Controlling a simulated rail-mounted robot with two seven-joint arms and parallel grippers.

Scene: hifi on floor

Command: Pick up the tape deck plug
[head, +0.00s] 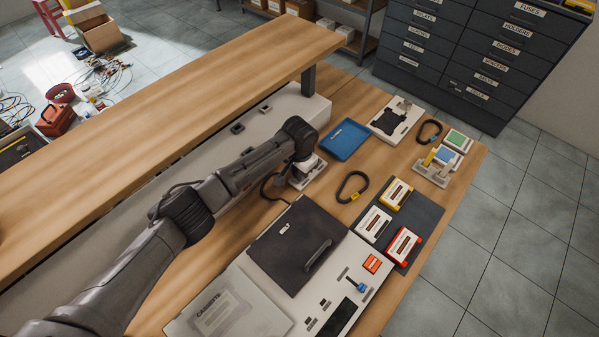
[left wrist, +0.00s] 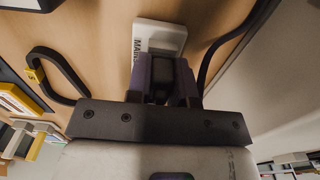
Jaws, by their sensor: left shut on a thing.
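My left gripper (head: 304,160) reaches down at the back of the bench, over a small white socket block. In the left wrist view its fingers (left wrist: 162,88) are shut on a dark piece, which I take to be the tape deck plug; the fingers and wrist hide most of it. The white block (left wrist: 158,38), with partly hidden lettering, lies just beyond the fingers; I cannot tell whether the plug touches it. A black cable (head: 268,190) curves between the block and the tape deck (head: 262,282). My right gripper is out of view.
A raised wooden shelf (head: 170,125) runs along the left. A blue tray (head: 344,139), a looped black strap (head: 351,186) and a dark mat (head: 428,217) with several cassettes lie to the right. Bare wood separates the strap from the tray.

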